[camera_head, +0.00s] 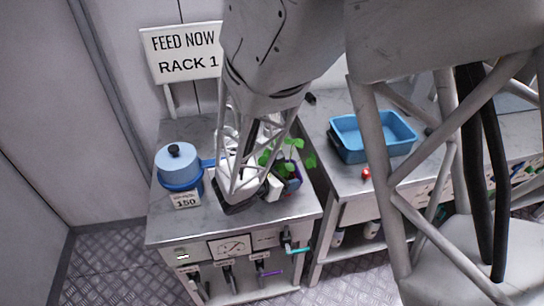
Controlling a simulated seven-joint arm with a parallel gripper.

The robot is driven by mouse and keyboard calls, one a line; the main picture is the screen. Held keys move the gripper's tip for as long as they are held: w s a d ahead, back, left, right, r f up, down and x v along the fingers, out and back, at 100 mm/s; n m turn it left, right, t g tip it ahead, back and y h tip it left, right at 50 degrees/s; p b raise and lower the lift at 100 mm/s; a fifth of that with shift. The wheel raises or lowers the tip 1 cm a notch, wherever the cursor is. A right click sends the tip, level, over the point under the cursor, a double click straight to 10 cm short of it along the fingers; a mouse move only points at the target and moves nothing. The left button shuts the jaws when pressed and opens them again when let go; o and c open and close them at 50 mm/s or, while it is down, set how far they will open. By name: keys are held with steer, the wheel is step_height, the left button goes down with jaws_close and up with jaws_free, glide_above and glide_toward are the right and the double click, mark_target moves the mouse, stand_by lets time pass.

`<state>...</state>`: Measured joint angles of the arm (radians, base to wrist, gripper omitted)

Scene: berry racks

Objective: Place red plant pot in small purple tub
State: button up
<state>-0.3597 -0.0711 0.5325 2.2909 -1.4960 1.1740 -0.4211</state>
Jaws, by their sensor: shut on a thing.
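A green-leaved plant (287,158) shows just right of the end of my arm, above the left counter. Of the red plant pot (294,175), only a small reddish patch shows below the leaves. A small dark purple-blue tub (293,186) shows right at and below that patch, near the counter's right edge. I cannot tell whether the pot is inside the tub or above it. My gripper (275,184) is beside them and is shut on the pot; my arm hides its fingers and most of the grip.
A blue lidded pan (179,166) stands at the left above a "150" label (185,200). A blue basin (374,136) and a small red item (366,174) are on the right counter (345,182). A gap separates the counters. A "RACK 1" sign (182,52) stands behind.

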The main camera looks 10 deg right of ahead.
steer(key=w, duration=0.8)
steer(key=shift+w+f, duration=0.25)
steer(key=shift+f, duration=0.15)
steer(key=shift+a+f, duration=0.1)
steer(key=shift+f, duration=1.65)
steer(key=shift+f, duration=0.15)
steer(key=o, duration=1)
steer(key=shift+c, duration=0.2)
steer(key=shift+v, duration=1.1)
step_height(320, 180, up, 8)
steer(key=shift+s+a+f, duration=0.2)
steer(key=shift+a, duration=0.15)
